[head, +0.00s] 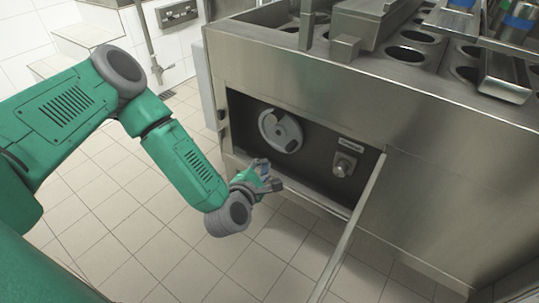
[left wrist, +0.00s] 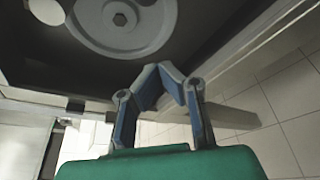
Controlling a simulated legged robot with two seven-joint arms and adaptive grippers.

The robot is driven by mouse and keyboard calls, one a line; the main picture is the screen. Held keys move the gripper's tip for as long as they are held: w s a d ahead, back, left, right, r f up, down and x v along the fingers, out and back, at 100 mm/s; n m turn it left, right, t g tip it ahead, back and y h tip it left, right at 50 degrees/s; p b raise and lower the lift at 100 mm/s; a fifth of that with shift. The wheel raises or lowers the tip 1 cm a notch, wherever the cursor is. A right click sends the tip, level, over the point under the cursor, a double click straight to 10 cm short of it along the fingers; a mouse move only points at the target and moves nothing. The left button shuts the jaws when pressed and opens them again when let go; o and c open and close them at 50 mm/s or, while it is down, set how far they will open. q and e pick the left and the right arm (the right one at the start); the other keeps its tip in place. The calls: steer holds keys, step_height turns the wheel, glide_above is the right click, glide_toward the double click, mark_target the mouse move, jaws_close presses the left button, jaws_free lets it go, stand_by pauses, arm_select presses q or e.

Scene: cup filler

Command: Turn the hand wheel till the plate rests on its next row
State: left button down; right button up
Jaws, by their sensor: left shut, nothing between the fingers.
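The hand wheel (head: 280,131) is a pale grey disc with a cut-out, set in a dark recess in the front of the steel machine. It also shows in the left wrist view (left wrist: 122,22), cut off at the top edge, with a hex bolt at its centre. The plate (head: 435,60) with round holes lies on the machine's top. My left gripper (head: 270,178) is shut and empty, below the wheel and apart from it. In the left wrist view its fingertips (left wrist: 165,72) meet just below the wheel's rim. My right gripper is not in view.
An open flap (head: 350,232) sticks out below the recess on the right. The steel body (head: 440,150) fills the right side. Tiled floor (head: 130,225) lies free on the left.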

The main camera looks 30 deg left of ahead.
arm_select(q)
steer(key=s+d+r, duration=0.1)
steer(key=s+d, duration=0.1)
steer(key=s, duration=0.1)
steer(key=m+h+p, duration=0.3)
steer(key=m, duration=2.4)
glide_toward(297, 139)
steer(key=s+d+r, duration=0.3)
steer(key=s, duration=0.1)
steer(key=w+m, duration=0.2)
steer(key=w, duration=0.1)
steer(key=w+m+b, duration=0.1)
steer(key=w, duration=0.2)
steer(key=w+f+m+b, duration=0.1)
steer(key=w+m, duration=0.1)
steer(key=w, duration=0.2)
steer(key=shift+a+m, duration=0.3)
steer(key=shift+s+a+f+b, duration=0.1)
steer(key=shift+a+f+b, duration=0.25)
steer(key=shift+f, duration=0.25)
steer(key=shift+a+f+b, duration=0.25)
steer(key=shift+a+f, duration=0.05)
steer(key=shift+f, duration=0.35)
steer(key=shift+a+f, duration=0.35)
steer(key=shift+f, duration=0.2)
steer(key=shift+d, duration=0.1)
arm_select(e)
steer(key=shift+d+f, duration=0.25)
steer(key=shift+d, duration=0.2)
